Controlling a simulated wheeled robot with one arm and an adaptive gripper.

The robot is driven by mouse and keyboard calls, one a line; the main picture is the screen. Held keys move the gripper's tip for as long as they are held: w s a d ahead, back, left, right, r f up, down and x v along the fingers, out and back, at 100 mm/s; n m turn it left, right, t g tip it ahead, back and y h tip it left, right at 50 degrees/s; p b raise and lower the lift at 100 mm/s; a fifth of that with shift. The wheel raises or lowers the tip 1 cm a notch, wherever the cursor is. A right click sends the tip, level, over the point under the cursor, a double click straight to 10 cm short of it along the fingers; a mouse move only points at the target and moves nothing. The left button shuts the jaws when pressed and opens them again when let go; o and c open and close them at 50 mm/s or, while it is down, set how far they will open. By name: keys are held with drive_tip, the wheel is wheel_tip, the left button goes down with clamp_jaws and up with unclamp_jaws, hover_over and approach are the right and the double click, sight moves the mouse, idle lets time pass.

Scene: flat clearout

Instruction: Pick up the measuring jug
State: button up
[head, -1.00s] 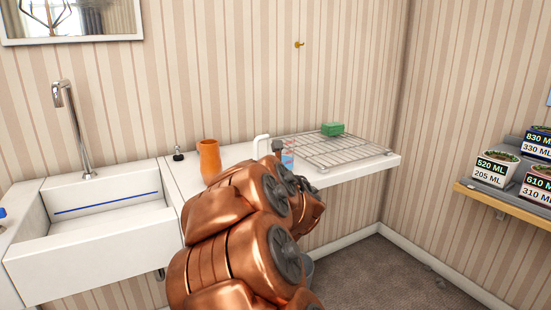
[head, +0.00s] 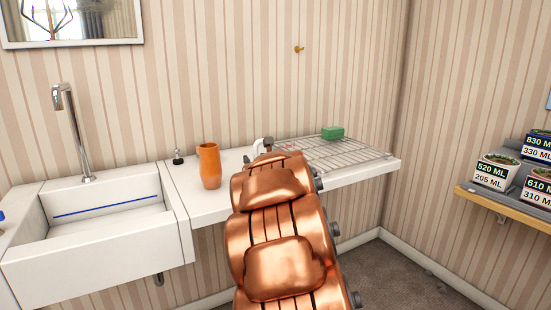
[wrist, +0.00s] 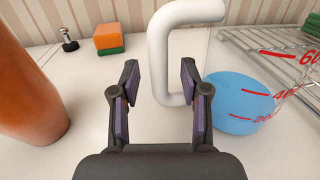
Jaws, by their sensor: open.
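The measuring jug is clear with red marks and blue liquid (wrist: 232,103), and stands upright on the counter at the right of the wrist view. Its white handle (wrist: 157,60) faces my gripper (wrist: 159,80). My gripper is open, and the handle's upright bar shows between its two fingers, with the right finger near the handle's opening. I cannot tell whether either finger touches it. In the head view my arm hides most of the jug; a bit of the white handle (head: 261,147) shows beyond it.
An orange vase (head: 208,166) stands close left of my gripper. A wire rack (head: 335,153) with a green block (head: 332,132) lies to the right. The sink (head: 95,215) is further left.

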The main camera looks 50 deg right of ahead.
clamp_jaws()
idle(0.3)
idle(0.4)
